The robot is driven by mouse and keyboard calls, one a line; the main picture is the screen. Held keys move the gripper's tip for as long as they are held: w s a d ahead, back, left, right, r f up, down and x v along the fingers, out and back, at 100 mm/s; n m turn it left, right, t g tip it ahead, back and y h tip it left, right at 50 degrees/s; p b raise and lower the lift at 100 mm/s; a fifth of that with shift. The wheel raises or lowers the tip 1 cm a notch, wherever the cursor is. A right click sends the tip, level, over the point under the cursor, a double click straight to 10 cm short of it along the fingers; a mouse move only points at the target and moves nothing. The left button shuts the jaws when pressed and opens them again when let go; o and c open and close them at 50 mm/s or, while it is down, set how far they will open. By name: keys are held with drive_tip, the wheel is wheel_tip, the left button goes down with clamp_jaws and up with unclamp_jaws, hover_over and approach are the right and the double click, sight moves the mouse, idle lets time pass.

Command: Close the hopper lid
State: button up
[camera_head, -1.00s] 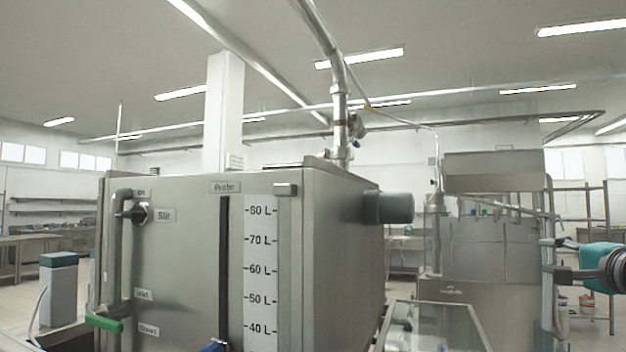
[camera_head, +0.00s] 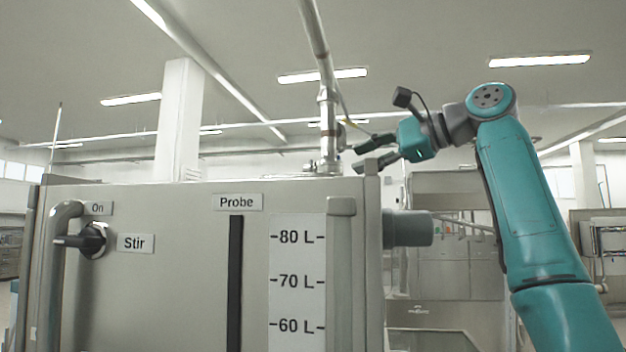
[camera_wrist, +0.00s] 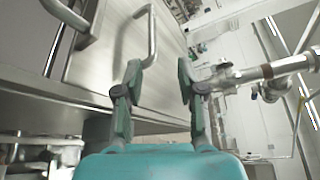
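A large steel tank (camera_head: 150,285) fills the left and middle of the head view, with a litre scale on its front. Its top is seen nearly edge-on there, so I cannot tell how a lid lies. In the wrist view a flat steel panel (camera_wrist: 115,45) carries a bent bar handle (camera_wrist: 153,35); it may be the lid, but I cannot tell. My gripper (camera_head: 360,157) is above the tank's top right edge, pointing left. In the wrist view my gripper (camera_wrist: 159,70) is open and empty, its fingertips apart. The handle's lower end appears near the left fingertip; contact is unclear.
A vertical pipe (camera_head: 328,125) rises behind the tank. A grey cylinder (camera_head: 408,229) sticks out from the tank's right side. A Stir knob (camera_head: 93,240) and a bent pipe (camera_head: 52,260) are on the front. Pipework (camera_wrist: 265,72) shows right of my fingers.

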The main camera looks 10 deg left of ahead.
drive_tip(key=shift+a+f+g, duration=0.4)
drive_tip(key=shift+a+f, duration=0.05)
drive_tip(key=shift+a, duration=0.35)
drive_tip(key=x, duration=1)
drive_tip(key=shift+w, duration=0.1)
clamp_jaws()
